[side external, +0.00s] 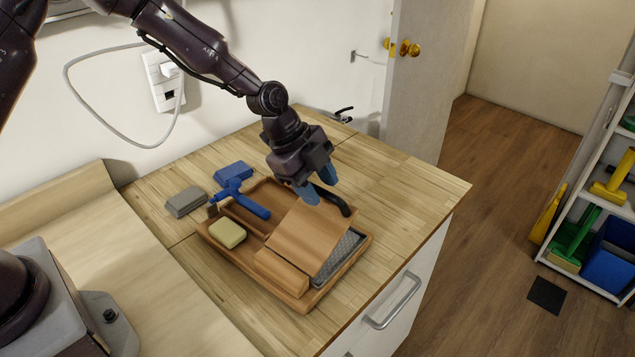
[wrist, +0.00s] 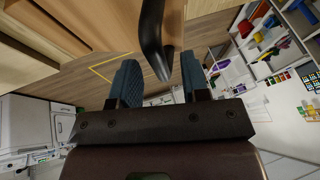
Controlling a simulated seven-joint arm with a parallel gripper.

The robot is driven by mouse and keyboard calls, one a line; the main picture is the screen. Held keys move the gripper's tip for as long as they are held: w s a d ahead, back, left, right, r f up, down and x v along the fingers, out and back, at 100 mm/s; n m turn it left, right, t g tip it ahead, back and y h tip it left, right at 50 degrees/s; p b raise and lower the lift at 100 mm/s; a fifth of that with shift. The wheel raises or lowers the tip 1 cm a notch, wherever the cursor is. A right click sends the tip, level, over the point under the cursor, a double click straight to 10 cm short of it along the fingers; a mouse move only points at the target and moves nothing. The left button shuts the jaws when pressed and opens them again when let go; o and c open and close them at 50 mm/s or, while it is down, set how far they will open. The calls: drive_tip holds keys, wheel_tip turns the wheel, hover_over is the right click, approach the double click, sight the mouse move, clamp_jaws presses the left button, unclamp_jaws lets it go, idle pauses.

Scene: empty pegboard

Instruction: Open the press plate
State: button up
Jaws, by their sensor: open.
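The press plate (side external: 303,238) is a flat brown wooden board on a wooden tray (side external: 214,245). It looks tilted up from a wooden block (side external: 281,272) at its near edge, with a grey textured bed (side external: 340,257) showing beside and under it. A curved black handle (side external: 334,200) is at its far edge. My gripper (side external: 319,187), with blue fingers, is open at that far edge beside the handle. In the wrist view the handle (wrist: 153,38) reaches down between the open fingers (wrist: 160,82). I cannot tell whether they touch it.
In the tray's left part lies a yellow sponge (side external: 227,233), with a blue-handled tool (side external: 245,203) across the rim. A grey block (side external: 185,202) and a blue block (side external: 232,174) lie left of the tray. The counter's right side (side external: 420,187) is clear.

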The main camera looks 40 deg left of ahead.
clamp_jaws()
drive_tip(key=shift+r, duration=0.1)
drive_tip(key=shift+s+r, duration=0.45)
drive_tip(key=shift+s, duration=0.25)
drive_tip(key=s+d+t, duration=0.1)
drive_tip(key=s+t, duration=0.1)
drive_tip(key=s, duration=1.2)
drive_tip(key=shift+s+r+m+t, duration=0.2)
drive_tip(key=shift+r+m+t, duration=0.05)
drive_tip(key=shift+m+t, duration=0.05)
